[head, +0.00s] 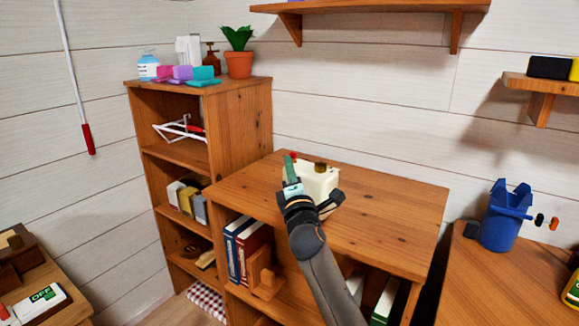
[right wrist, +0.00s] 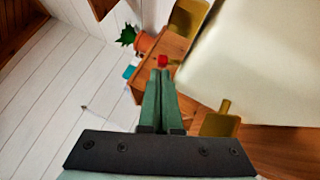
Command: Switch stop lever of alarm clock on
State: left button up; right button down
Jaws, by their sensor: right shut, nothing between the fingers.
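The alarm clock (head: 322,183) is a cream block on top of the low wooden cabinet, partly hidden by my right arm. A small red part (head: 293,155) and a brass part (head: 320,166) show at its top. My right gripper (head: 290,163) is shut and empty at the clock's left side. In the right wrist view the clock's cream body (right wrist: 265,65) fills the right, with brass pieces (right wrist: 221,121) along its edge. The closed green fingertips (right wrist: 161,75) point at the red part (right wrist: 162,61); I cannot tell whether they touch. My left gripper is not in view.
The cabinet top (head: 395,205) is clear around the clock. A taller shelf (head: 255,105) with a potted plant (head: 238,55) and bottles stands at left. A wall shelf (head: 370,6) hangs above. A desk with a blue holder (head: 500,225) stands at right.

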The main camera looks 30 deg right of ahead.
aim_at(294, 153)
jog(key=r+m+g+p, duration=0.1)
jog(key=p, duration=0.5)
jog(key=d+r+m+g+p, duration=0.1)
jog(key=m+g+p, duration=0.1)
jog(key=p, duration=0.4)
jog(key=shift+w+r+m+y+p, duration=0.2)
jog(key=shift+m+y+p, duration=0.1)
jog(key=shift+y, duration=0.1)
jog(key=shift+w+d+r+p, duration=0.1)
jog(key=shift+d+r+p, duration=0.3)
jog(key=shift+p, duration=0.3)
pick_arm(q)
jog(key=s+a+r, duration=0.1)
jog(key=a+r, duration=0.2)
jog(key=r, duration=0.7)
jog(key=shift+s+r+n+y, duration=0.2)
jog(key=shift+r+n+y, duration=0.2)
pick_arm(e)
jog(key=shift+f, duration=0.2)
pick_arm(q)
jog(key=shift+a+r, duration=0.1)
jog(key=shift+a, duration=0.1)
pick_arm(e)
jog(key=shift+a, duration=0.1)
